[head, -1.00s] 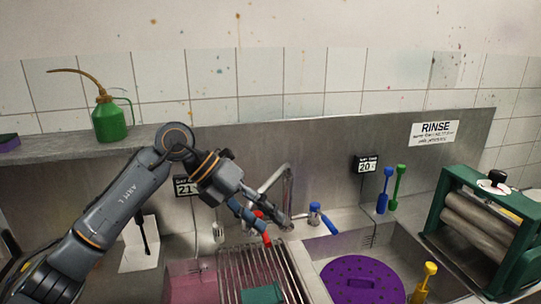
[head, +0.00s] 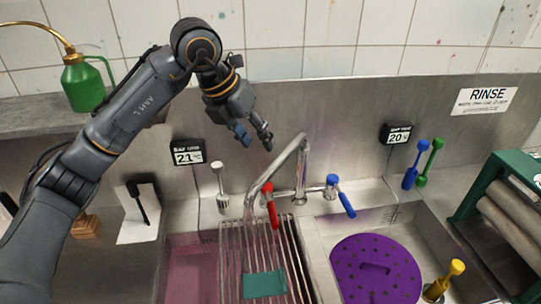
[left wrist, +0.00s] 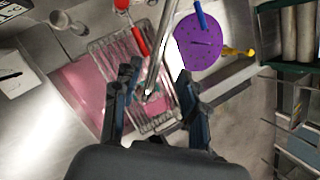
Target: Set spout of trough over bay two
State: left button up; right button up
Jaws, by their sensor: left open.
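The trough's metal spout (head: 278,163) rises from the tap body and slopes forward and left. Its outlet end is over the racked left bay. The left bay (head: 190,268) holds pink liquid; the right bay (head: 400,222) holds a purple perforated disc (head: 375,270). I cannot read which is bay two. My left gripper (head: 254,143) is open and empty, raised behind and left of the spout's top in the picture. In the left wrist view the spout (left wrist: 158,62) appears between the spread fingers (left wrist: 155,112); contact cannot be told. My right gripper is not in view.
A red lever (head: 270,207) and a blue lever (head: 341,197) flank the tap. A green-framed roller press (head: 510,205) stands right. Timers (head: 188,157) hang on the backsplash.

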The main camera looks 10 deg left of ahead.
aim_at(272, 165)
pick_arm(q)
jog(key=p+x, duration=0.2)
jog(key=x, duration=0.6)
jog(key=shift+w, duration=0.1)
jog(key=shift+w+d+f+p, duration=0.2)
jog(key=shift+f+p, duration=0.1)
jog(key=shift+f, duration=0.3)
grip_shut()
